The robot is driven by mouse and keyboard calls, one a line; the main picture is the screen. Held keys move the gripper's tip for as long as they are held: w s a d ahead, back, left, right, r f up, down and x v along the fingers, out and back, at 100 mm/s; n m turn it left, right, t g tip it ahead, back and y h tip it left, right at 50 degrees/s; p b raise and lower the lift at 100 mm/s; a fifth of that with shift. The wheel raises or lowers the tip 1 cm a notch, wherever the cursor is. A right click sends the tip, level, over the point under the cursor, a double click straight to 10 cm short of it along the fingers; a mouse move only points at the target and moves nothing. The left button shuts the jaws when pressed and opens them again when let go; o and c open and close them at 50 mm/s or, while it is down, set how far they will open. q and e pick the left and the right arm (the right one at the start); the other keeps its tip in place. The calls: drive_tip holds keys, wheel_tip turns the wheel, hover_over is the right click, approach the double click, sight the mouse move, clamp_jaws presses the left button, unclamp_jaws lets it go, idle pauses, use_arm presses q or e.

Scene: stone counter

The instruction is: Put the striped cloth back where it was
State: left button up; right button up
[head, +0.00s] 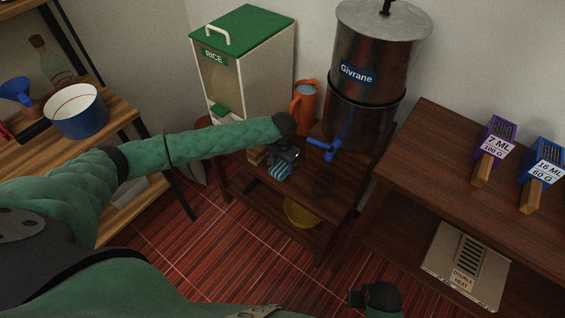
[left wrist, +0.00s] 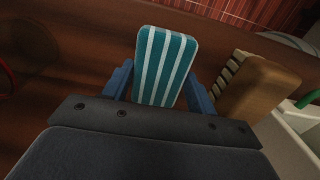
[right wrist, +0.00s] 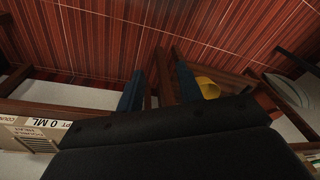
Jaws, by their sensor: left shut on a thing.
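The striped cloth (left wrist: 166,66) is a folded teal pad with white stripes. In the left wrist view it sits between the two blue fingers of my left gripper (left wrist: 160,85), which is shut on it. In the head view the cloth (head: 281,170) shows below my left gripper (head: 284,160), over the dark wooden stand (head: 318,205). I cannot tell whether the cloth touches the wood. My right gripper (right wrist: 160,85) has its fingers apart with nothing between them, above the floor; in the head view it shows at the bottom (head: 368,298).
A brush-like wooden block (left wrist: 258,88) lies beside the cloth. The metal Givrane urn (head: 365,80) with a blue tap, an orange jug (head: 306,100) and the rice bin (head: 240,65) stand behind. A yellow bowl (head: 300,213) is on the lower shelf.

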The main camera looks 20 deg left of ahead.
sight(282, 165)
use_arm(q)
drive_tip(key=shift+f, duration=0.1)
drive_tip(key=o, duration=1)
drive_tip(key=shift+o, duration=0.2)
use_arm(e)
drive_tip(key=shift+f, duration=0.2)
use_arm(q)
drive_tip(key=shift+r, duration=0.35)
wheel_tip(282, 165, up, 12)
drive_tip(key=b, duration=0.2)
drive_tip(key=shift+f, duration=0.2)
use_arm(e)
wheel_tip(282, 165, up, 8)
drive_tip(key=s, duration=0.1)
drive_tip(key=shift+r, duration=0.15)
use_arm(q)
drive_tip(key=shift+f, duration=0.1)
